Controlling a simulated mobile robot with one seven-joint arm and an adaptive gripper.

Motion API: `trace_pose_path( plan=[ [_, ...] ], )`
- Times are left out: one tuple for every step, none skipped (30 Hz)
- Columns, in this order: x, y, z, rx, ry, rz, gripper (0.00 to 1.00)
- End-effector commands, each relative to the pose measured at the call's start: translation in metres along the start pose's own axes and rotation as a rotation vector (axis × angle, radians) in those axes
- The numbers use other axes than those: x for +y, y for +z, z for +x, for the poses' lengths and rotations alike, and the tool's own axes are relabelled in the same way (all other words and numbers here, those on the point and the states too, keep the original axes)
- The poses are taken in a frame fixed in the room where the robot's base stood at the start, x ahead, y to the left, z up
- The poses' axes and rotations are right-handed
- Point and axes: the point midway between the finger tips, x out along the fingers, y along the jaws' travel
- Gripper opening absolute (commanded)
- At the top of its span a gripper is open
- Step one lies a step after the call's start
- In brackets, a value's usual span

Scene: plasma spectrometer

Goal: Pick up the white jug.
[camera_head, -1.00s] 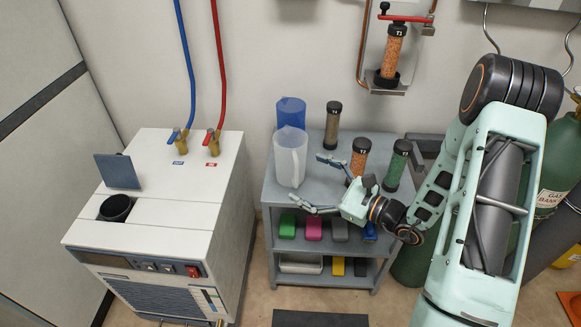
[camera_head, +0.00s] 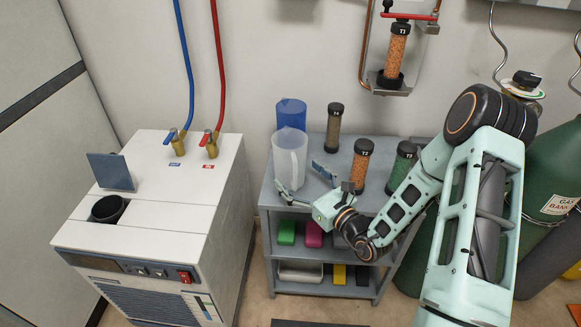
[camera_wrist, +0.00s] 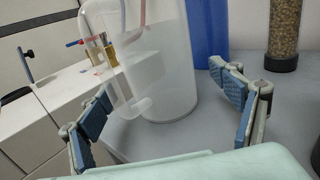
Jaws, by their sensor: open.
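The white jug (camera_head: 289,160) is translucent and stands upright on the grey shelf unit's top (camera_head: 310,200), in front of a blue jug (camera_head: 291,112). My gripper (camera_head: 302,178) is open at the front right of the white jug, its fingers pointing toward it. In the wrist view the white jug (camera_wrist: 165,75) stands beyond and between the open fingers of my gripper (camera_wrist: 160,95), with its handle toward the left finger. The left fingertip is close to the handle; I cannot tell whether they touch. The jug's top is cut off there.
Capped columns stand on the same top: a brown one (camera_head: 333,127) behind, an orange one (camera_head: 359,165) and a green one (camera_head: 402,166) to the right. A white machine (camera_head: 170,215) stands left of the shelf. Coloured items fill the lower shelves.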

Motion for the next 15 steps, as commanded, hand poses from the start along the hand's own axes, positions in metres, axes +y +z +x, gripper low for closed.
trace_pose_path(
  plan=[
    [0.001,-0.002,0.009,-0.003,0.003,-0.002,0.85],
    [0.001,-0.002,0.014,-0.004,0.004,-0.001,0.85],
    [0.001,-0.002,0.02,-0.003,0.003,-0.002,0.85],
    [0.001,-0.002,0.025,-0.003,0.003,-0.002,0.85],
    [0.001,-0.001,0.028,-0.003,0.003,-0.002,0.85],
    [0.0,-0.001,0.032,-0.002,0.002,-0.002,0.85],
    [0.0,-0.001,0.034,-0.001,0.001,-0.001,0.85],
    [0.0,-0.001,0.035,-0.001,0.001,0.0,0.85],
    [0.0,0.0,0.036,-0.001,0.0,0.0,0.85],
    [0.0,0.0,0.036,0.0,0.0,0.001,0.85],
    [0.0,0.0,0.035,0.0,0.0,0.001,0.85],
    [0.0,0.0,0.035,0.0,0.0,0.001,0.85],
    [0.0,0.0,0.035,0.0,0.0,0.001,0.85],
    [0.0,0.0,0.035,0.0,0.001,0.001,0.83],
    [0.0,0.0,0.035,0.0,0.001,0.001,0.78]
  ],
)
